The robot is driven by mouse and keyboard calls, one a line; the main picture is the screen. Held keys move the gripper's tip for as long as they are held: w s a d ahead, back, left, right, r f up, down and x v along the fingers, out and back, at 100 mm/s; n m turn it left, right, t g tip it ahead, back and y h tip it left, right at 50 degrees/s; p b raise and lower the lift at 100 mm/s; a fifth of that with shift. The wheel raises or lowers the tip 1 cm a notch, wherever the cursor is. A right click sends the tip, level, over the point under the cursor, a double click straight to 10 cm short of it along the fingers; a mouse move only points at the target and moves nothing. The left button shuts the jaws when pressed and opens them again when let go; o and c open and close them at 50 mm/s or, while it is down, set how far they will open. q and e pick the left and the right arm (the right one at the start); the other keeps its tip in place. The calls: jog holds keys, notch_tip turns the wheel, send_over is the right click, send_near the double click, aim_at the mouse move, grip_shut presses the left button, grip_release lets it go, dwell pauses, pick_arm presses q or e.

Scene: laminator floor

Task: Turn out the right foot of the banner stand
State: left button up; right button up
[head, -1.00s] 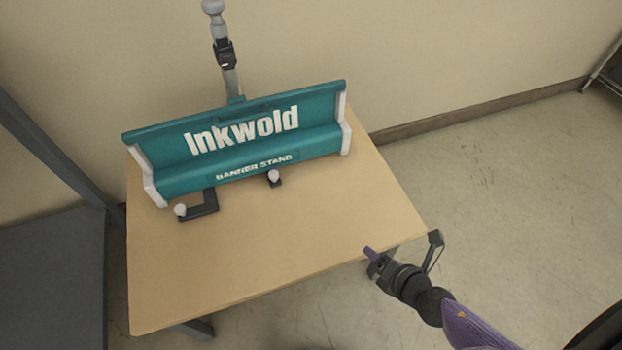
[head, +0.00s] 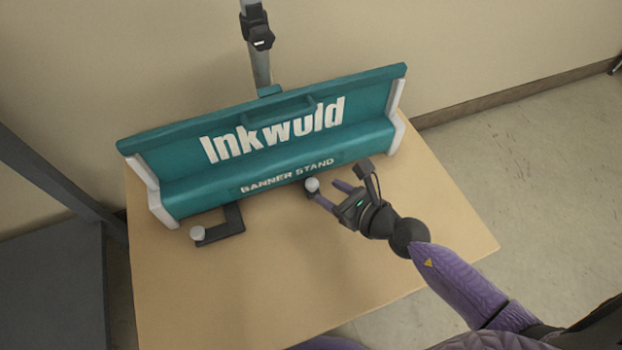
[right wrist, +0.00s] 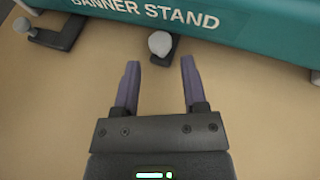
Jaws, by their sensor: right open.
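The teal banner stand (head: 270,145) with white end caps stands on the wooden table. Its left foot (head: 233,222), a black L-shaped bar with a white knob (head: 197,233), extends out in front of the base. Its right foot is mostly under the base; its white knob (head: 312,185) and a short dark end stick out at the front edge. In the right wrist view the right foot's knob (right wrist: 160,43) lies just ahead of the fingertips, about midway between them. My right gripper (head: 333,193) is open and empty, low near that knob. My left gripper is not in view.
The table top (head: 420,240) is clear to the right and in front of the stand. A grey pole (head: 260,65) rises behind the stand by the wall. A grey metal frame (head: 60,180) is at the left.

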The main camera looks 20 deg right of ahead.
aim_at(314, 184)
jog(key=b+x, duration=0.1)
jog(key=x, duration=0.4)
jog(key=shift+f+b, duration=0.1)
jog(key=shift+b, duration=0.2)
grip_shut()
dwell(0.7)
dwell(0.3)
